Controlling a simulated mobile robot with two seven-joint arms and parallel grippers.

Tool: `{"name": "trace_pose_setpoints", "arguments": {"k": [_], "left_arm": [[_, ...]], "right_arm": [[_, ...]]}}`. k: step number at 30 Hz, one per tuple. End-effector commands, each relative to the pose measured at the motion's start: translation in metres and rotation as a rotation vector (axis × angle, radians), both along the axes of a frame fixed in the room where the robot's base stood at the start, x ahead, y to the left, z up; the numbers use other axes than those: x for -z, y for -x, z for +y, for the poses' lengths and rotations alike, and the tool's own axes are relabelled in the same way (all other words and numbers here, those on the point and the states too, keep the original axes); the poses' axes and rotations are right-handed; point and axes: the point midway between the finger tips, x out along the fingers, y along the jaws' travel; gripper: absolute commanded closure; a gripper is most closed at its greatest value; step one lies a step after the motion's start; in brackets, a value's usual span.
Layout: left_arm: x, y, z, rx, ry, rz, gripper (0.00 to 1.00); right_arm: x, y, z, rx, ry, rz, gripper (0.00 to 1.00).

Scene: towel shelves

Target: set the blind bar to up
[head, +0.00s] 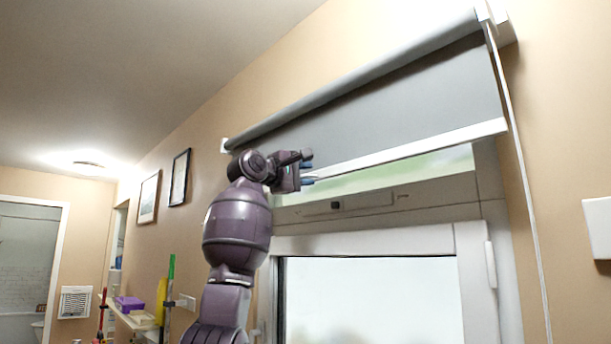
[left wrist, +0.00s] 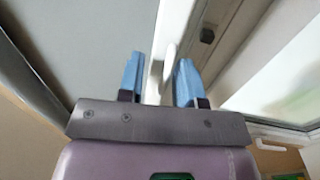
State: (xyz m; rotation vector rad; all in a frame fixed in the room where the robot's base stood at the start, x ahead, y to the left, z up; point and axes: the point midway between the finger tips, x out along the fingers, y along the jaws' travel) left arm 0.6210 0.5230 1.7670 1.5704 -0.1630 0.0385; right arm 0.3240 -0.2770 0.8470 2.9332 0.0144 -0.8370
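The blind is a grey roller sheet (head: 410,100) hanging partly down over the top of a window. The white blind bar (head: 420,147) runs along its lower edge, sloping up to the right in the head view. My left gripper (head: 309,173) is raised to the bar's left part, with its blue fingertips at the bar. In the left wrist view, the two blue fingers (left wrist: 159,78) stand apart, and the white bar (left wrist: 175,35) shows in the gap between them. I cannot tell whether either finger touches it. My right gripper is not in view.
The window frame (head: 370,242) and its handle (head: 490,265) lie below the blind. A pull cord (head: 523,180) hangs at the right. Two pictures hang on the wall at left. A shelf (head: 135,320) with cleaning things stands low at left.

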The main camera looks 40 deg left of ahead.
Motion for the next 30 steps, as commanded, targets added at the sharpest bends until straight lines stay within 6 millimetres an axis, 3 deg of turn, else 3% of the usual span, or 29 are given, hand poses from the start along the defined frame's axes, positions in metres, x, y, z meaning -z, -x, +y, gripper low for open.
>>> {"name": "trace_pose_setpoints", "arguments": {"k": [16,21,30], "left_arm": [[0.012,0.088,0.007,-0.001,-0.001,-0.004,0.67],[0.012,0.101,0.008,-0.001,-0.001,-0.004,0.67],[0.012,0.104,0.008,-0.001,0.000,-0.004,0.67]], "right_arm": [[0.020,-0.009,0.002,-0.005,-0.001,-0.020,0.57],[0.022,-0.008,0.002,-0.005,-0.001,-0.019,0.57],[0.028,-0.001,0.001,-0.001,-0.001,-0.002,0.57]]}}
